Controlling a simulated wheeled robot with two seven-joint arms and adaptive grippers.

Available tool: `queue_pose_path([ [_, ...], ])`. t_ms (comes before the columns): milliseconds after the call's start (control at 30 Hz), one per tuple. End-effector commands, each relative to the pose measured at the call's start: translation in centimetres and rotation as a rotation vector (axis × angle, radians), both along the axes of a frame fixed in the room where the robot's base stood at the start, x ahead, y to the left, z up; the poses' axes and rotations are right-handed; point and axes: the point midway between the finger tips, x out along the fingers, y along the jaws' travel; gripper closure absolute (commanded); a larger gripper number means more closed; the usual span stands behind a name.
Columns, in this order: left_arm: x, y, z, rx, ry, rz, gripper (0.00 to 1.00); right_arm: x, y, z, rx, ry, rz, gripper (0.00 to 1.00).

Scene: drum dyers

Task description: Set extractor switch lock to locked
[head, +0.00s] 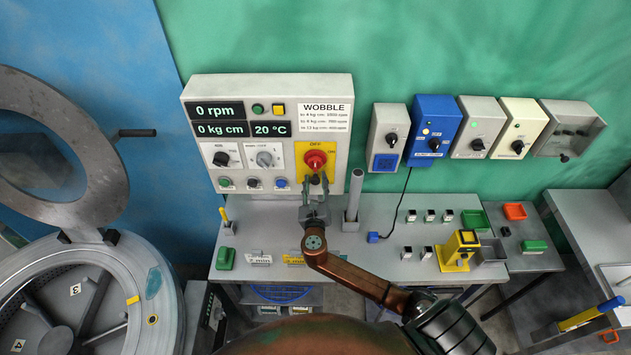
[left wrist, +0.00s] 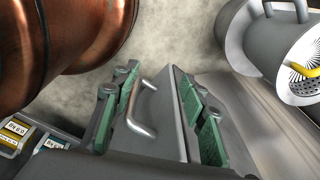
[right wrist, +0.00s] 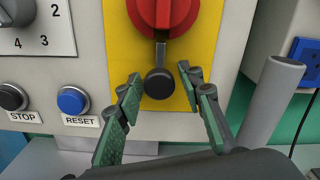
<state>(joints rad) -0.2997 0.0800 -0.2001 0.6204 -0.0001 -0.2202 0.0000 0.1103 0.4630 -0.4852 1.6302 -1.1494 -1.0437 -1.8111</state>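The extractor switch (head: 315,160) is a red rotary knob on a yellow plate, set in the control panel's lower right. In the right wrist view, the red knob (right wrist: 163,12) is cut off by the top edge. Below it hangs a short black lever with a round black end (right wrist: 159,83), which I take to be the lock. My right gripper (right wrist: 157,76) is open, its green-padded fingers apart on either side of this black end. It also shows in the head view (head: 317,190), just below the switch. My left gripper (left wrist: 158,85) is open, away from the panel and outside the head view.
The STOP button (right wrist: 13,97) and blue RESET button (right wrist: 72,100) sit left of the yellow plate. A grey upright post (head: 354,195) stands close on the right. Several switch boxes hang further right. A large drum (head: 160,280) with raised lid stands at left.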

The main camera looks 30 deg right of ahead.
Motion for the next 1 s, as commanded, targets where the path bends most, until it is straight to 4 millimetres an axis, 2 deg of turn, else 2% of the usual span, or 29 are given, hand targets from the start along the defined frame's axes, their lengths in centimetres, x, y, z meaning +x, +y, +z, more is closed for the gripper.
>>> queue_pose_path([
  [67, -0.02, -0.02, 0.0, 0.0, 0.0, 0.0, 0.6, -0.01, 0.02, 0.0, 0.0, 0.0, 0.0, 0.72],
  [467, -0.04, -0.01, 0.0, 0.0, 0.0, 0.0, 0.6, -0.03, 0.01, -0.01, 0.0, 0.0, 0.0, 1.0],
  [867, -0.06, -0.02, 0.07, 0.0, 0.001, 0.0, 0.6, -0.03, 0.02, 0.06, 0.0, 0.0, 0.0, 1.0],
  [1000, -0.03, -0.03, 0.97, 0.0, 0.0, 0.0, 0.6, -0.04, 0.02, 0.85, 0.0, 0.0, -0.001, 1.0],
])
